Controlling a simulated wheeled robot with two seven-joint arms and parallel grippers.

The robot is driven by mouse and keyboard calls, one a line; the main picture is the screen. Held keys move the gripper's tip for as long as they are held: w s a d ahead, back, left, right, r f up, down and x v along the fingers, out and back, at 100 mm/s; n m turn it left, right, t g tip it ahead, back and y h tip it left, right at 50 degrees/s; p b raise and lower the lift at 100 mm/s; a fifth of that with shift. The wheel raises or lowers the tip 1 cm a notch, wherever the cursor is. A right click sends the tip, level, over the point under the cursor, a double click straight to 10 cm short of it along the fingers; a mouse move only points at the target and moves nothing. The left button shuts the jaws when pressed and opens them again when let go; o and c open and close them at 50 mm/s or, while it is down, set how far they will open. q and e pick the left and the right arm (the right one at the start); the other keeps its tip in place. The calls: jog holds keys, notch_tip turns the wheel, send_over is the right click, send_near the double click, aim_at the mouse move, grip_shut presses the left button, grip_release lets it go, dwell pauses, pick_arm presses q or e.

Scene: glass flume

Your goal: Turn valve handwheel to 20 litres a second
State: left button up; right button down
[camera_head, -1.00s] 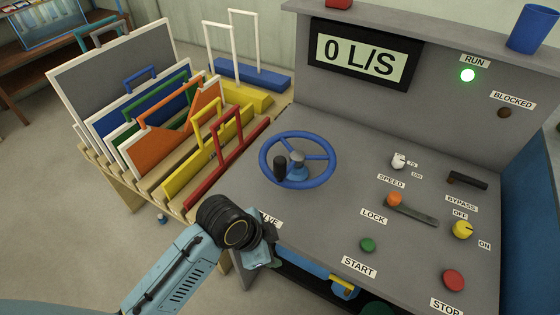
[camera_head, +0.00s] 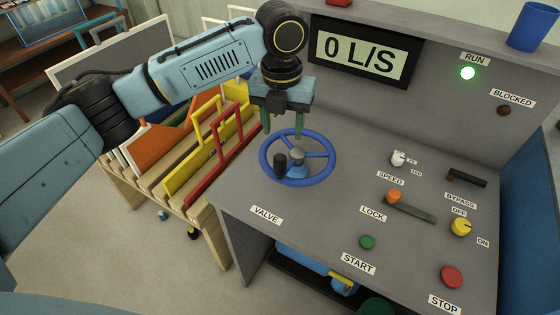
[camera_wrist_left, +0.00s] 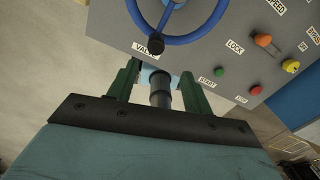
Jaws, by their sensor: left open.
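The blue valve handwheel (camera_head: 322,176) lies on the grey console above the VALVE label, with a dark knob (camera_head: 280,164) on its near-left rim. My left gripper (camera_head: 283,132) is above the far side of the wheel, fingers pointing down, open and empty. In the left wrist view the wheel (camera_wrist_left: 197,36) and its knob (camera_wrist_left: 156,45) show beyond the spread green fingers (camera_wrist_left: 158,80). I cannot tell whether a fingertip touches the rim. The display (camera_head: 360,56) reads 0 L/S. My right gripper is not in view.
The RUN lamp (camera_head: 468,73) glows green; the BLOCKED lamp (camera_head: 504,110) is dark. Speed knob, lock lever (camera_head: 410,209), bypass switch and START and STOP buttons (camera_head: 452,277) sit right of the wheel. A rack of coloured frames (camera_head: 215,160) stands left. A blue cup (camera_head: 533,27) stands on the ledge.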

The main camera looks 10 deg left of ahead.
aim_at(280, 157)
pick_arm(q)
jog(key=shift+m, duration=0.3)
jog(key=f, duration=1.2)
jog(key=shift+w+a+f, duration=0.15)
jog(key=shift+w+a, duration=0.05)
jog(key=shift+a, duration=0.1)
jog(key=shift+c, duration=0.2)
grip_shut()
